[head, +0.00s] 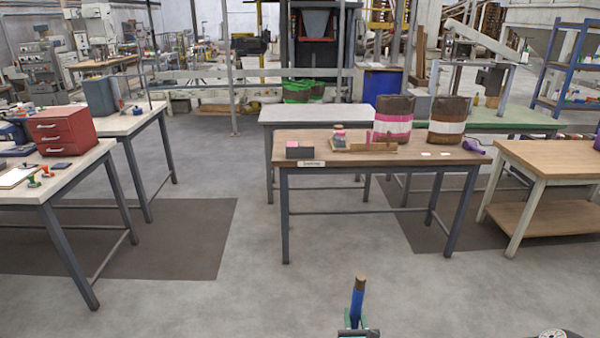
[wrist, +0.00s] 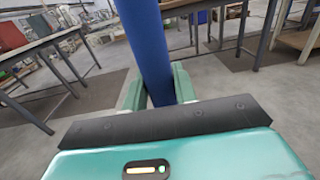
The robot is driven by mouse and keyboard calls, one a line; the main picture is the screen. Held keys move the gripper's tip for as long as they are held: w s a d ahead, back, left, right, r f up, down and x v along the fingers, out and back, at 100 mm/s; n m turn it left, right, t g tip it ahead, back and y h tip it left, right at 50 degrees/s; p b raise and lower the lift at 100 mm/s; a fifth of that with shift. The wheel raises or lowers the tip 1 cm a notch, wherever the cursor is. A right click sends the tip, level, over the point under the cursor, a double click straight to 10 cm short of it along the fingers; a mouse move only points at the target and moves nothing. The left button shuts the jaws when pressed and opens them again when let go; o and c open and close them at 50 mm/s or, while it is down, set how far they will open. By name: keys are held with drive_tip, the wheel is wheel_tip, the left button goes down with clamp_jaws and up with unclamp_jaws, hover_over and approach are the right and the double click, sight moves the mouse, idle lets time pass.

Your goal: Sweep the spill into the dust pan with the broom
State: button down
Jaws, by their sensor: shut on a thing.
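My gripper (head: 355,319) is low in the middle of the head view, shut on a blue shaft with a brown end, the handle of the broom (head: 358,298). The handle points up and stands nearly upright, leaning slightly. In the wrist view, the two green fingers of my gripper (wrist: 158,92) close on the blue handle (wrist: 145,40) from both sides. The bristle end of the broom is hidden. I cannot make out a spill or a dust pan in either view.
A brown-topped table (head: 350,165) with bags (head: 447,128) and small items stands ahead. A table (head: 60,185) with a red drawer box (head: 62,130) is at left, a wooden bench (head: 550,158) at right. The grey floor (head: 240,295) before me is clear.

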drive_tip(key=shift+w+r, duration=0.1)
drive_tip(key=shift+r, duration=0.05)
drive_tip(key=w+r, duration=0.4)
drive_tip(key=w, duration=0.1)
drive_tip(key=shift+w+d+r, duration=0.2)
drive_tip(key=shift+w+r, duration=0.2)
idle(0.4)
